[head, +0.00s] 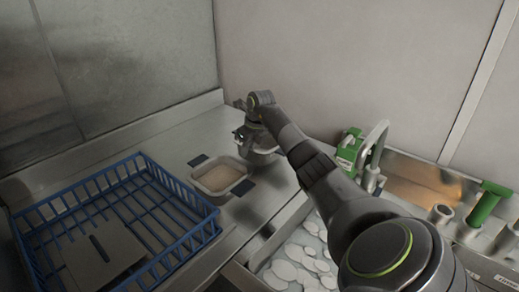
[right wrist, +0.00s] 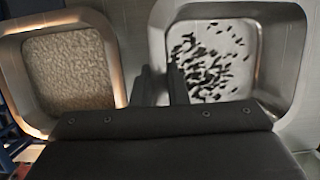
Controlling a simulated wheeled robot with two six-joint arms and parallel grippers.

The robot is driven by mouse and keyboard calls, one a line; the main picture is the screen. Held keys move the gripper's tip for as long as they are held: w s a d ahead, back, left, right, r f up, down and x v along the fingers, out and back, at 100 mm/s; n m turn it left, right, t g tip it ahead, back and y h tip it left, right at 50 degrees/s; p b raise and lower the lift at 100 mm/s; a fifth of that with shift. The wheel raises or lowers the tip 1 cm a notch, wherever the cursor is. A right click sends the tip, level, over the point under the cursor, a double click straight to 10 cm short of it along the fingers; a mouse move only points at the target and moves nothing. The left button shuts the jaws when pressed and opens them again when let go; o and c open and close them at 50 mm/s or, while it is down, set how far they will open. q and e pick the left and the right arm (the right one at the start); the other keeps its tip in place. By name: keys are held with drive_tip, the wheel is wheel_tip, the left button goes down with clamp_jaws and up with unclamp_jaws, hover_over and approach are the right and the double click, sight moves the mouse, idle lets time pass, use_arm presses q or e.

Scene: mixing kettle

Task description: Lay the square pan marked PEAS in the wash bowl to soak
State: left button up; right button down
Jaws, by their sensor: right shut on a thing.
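A square pan (head: 218,190) with tan grainy contents sits on the steel counter in the head view; it also shows at the left of the right wrist view (right wrist: 112,100). A second square pan with a white, black-flecked inside (right wrist: 272,50) shows at the right of the wrist view. In the head view it is mostly behind my right gripper (head: 252,148). The right gripper (right wrist: 161,92) is shut on the near wall of this flecked pan. I cannot read PEAS on either pan. A basin with white patches (head: 300,262), possibly the wash bowl, is at the lower middle. My left gripper is not in view.
A blue wire basket (head: 135,165) with a flat slotted board (head: 103,262) in it stands at left. Walls close off the back. My right forearm crosses over the counter and basin.

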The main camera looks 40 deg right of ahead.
wheel_tip(320, 180, up, 9)
drive_tip(key=p, duration=0.5)
drive_tip(key=shift+r+p, duration=0.2)
drive_tip(key=shift+p, duration=0.1)
drive_tip(key=shift+f, duration=0.1)
drive_tip(key=shift+s, duration=0.1)
